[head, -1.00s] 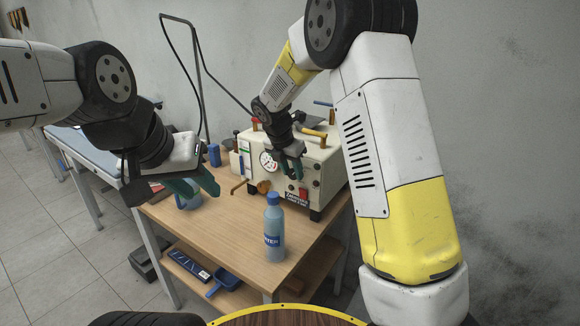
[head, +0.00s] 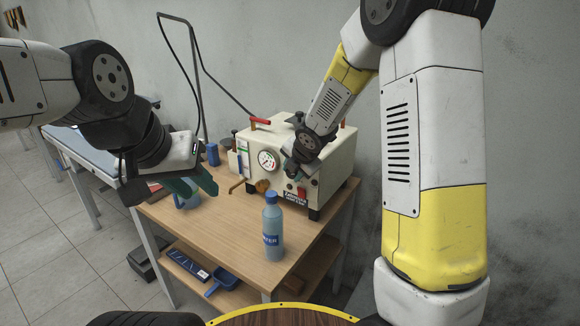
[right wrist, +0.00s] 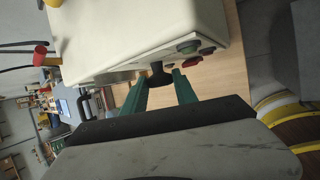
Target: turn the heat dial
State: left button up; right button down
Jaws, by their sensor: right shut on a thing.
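The cream machine (head: 335,155) stands on the wooden table, with a round gauge (head: 268,160) and a red switch (head: 302,191) on its front. In the right wrist view, a black knob (right wrist: 160,76), seemingly the heat dial, sticks out from the machine's face. My right gripper (right wrist: 160,84) is shut on it, a green finger on each side. In the head view, my right gripper (head: 289,168) is at the machine's front, and its own wrist hides the dial. My left gripper (head: 200,187) hangs above the table's left part; its finger gap is unclear.
A blue water bottle (head: 272,228) stands on the table in front of the machine. A blue mug (head: 187,202) is below my left gripper. A brass lever (head: 237,186) juts out at the machine's left. The front left of the tabletop is clear.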

dwell(0.6)
jog(key=c, duration=1)
grip_release()
jog(key=shift+d+r, duration=0.1)
jog(key=v, duration=0.7)
jog(key=shift+s+d, duration=0.2)
jog(key=shift+s, duration=0.15)
jog(key=shift+r, duration=0.1)
